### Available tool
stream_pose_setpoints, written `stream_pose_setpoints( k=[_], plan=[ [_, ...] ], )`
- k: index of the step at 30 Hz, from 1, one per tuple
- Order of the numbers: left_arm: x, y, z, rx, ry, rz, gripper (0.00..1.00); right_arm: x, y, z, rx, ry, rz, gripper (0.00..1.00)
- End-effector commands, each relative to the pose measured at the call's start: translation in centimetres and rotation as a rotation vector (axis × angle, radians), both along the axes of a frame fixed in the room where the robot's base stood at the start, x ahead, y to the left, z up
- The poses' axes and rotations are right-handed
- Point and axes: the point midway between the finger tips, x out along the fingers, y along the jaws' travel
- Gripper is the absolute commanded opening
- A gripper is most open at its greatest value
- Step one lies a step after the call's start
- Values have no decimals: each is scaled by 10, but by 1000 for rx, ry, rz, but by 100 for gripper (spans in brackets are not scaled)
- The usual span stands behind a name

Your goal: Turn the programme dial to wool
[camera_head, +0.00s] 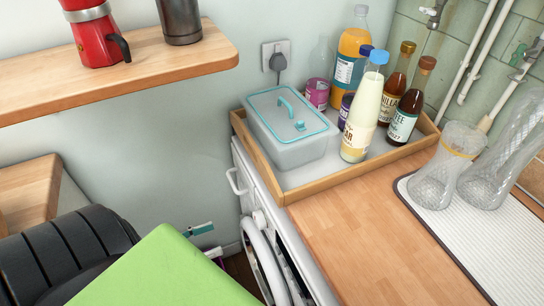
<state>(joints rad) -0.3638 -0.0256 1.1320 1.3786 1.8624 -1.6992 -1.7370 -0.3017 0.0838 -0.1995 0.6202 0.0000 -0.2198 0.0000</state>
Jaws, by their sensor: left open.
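A white washing machine (289,251) stands under the worktop, its front seen at a steep slant. A small round white knob (259,219), which looks like the programme dial, sits on its front above the round door (262,262). The dial's markings and setting are too small to read. My left gripper (210,242) is at lower centre, left of the machine front, with only its finger ends showing past a green part of my arm. It is open and appears apart from the dial. My right gripper is not in view.
A white handle (236,182) juts from the machine front. A wooden tray (295,192) on the worktop (345,225) holds a lidded box (295,128) and several bottles. A shelf (130,68) with a red coffee pot (97,38) is at upper left. Glass vessels stand on a white mat (455,245).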

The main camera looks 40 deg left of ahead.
Motion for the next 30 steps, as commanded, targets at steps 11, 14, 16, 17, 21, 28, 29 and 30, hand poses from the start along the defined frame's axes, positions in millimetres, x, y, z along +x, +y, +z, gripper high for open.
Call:
stream_pose_setpoints(
  k=[11, 14, 16, 17, 21, 28, 29, 30],
  plan=[
    [60, -31, 5, -5, -4, 1, 55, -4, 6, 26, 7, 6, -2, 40],
    [79, -41, 4, -5, -2, 0, 55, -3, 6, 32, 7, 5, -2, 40],
    [90, -47, 3, -5, -2, 1, 55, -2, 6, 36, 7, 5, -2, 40],
    [95, -49, 3, -5, -1, 1, 55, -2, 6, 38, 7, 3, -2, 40],
    [111, -58, 1, -5, 1, 0, 55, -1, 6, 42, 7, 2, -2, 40],
    [120, -63, -1, -3, 3, 1, 55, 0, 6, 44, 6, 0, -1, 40],
    [121, -63, -1, -3, 3, 1, 55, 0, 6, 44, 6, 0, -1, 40],
    [121, -63, -1, -3, 3, 1, 55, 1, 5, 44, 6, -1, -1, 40]
  ],
)
